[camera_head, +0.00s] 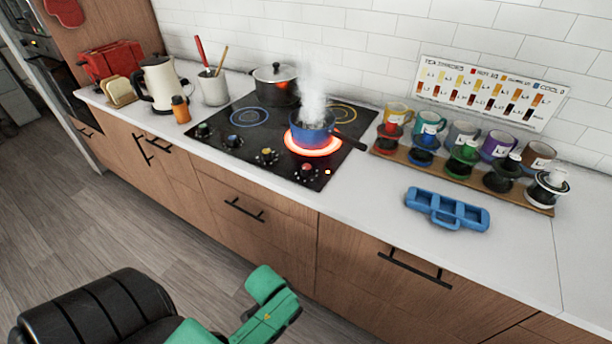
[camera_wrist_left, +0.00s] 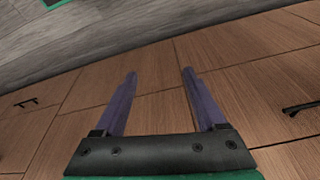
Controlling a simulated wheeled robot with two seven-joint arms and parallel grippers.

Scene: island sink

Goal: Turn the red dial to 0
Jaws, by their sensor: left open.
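The red dial (camera_head: 308,171) is the rightmost knob along the front edge of the black cooktop (camera_head: 232,113). Its exact setting is too small to read. The front-right burner (camera_head: 313,151) glows orange-red under a steaming blue saucepan (camera_head: 311,133). My left gripper (camera_wrist_left: 159,73) shows in the left wrist view, open and empty, its two purple fingers pointing at wooden cabinet fronts. In the head view, green parts of my arm show at the bottom, in front of and below the counter, well apart from the dial. My right gripper is not in view.
Other knobs, including a blue one (camera_head: 235,140) and a yellow one (camera_head: 267,156), line the cooktop edge. The saucepan's dark handle (camera_head: 351,143) points right. A blue tray (camera_head: 447,209) and a mug rack (camera_head: 452,174) stand on the right counter. Drawer handles (camera_head: 243,209) protrude below.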

